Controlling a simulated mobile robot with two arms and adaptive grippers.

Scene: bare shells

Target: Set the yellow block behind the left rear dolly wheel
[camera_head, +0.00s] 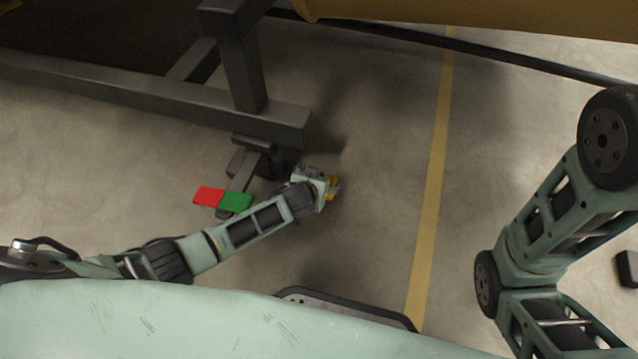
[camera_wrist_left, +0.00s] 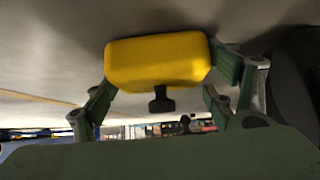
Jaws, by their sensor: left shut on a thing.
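The yellow block (camera_head: 333,187) shows in part past the end of my left gripper (camera_head: 326,190), low over the floor. In the left wrist view the yellow block (camera_wrist_left: 158,60) sits between the fingers of my left gripper (camera_wrist_left: 160,85), which is shut on it. The dolly wheel (camera_head: 279,163) is dark and partly hidden under the dolly frame's corner, just left of and beyond the gripper. A dark rounded shape (camera_wrist_left: 297,75) at the right of the left wrist view may be this wheel. My right gripper is out of view.
The dark dolly frame (camera_head: 150,98) spans the upper left. A red pedal (camera_head: 208,196) and a green pedal (camera_head: 235,201) stick out beside the wheel. A yellow floor line (camera_head: 433,170) runs to the right. The floor between gripper and line is clear.

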